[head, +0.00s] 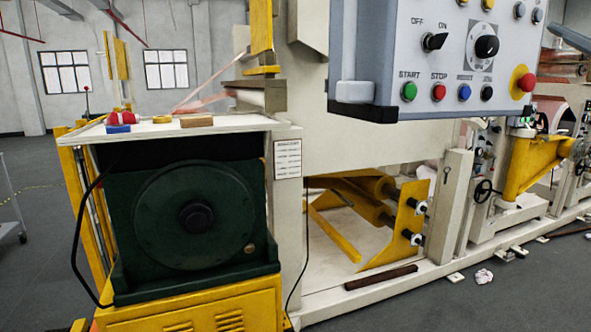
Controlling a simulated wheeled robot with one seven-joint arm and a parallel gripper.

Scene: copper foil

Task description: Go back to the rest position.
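My gripper is not in the head view, and no part of my arm shows clearly there. The task names no object. A grey control panel (455,55) hangs large at the upper right, with OFF/ON, START and STOP labels. It carries a black rotary switch (434,41), a green button (409,91) and a red button (438,92). A red emergency button on yellow (524,82) is at its right.
A white tabletop (240,121) at left holds red, blue, yellow and brown pieces above a dark green motor housing (190,220). A brown bar (381,277) lies on the machine base. Crumpled paper (483,276) lies on the floor. Open grey floor (460,310) shows at the lower right.

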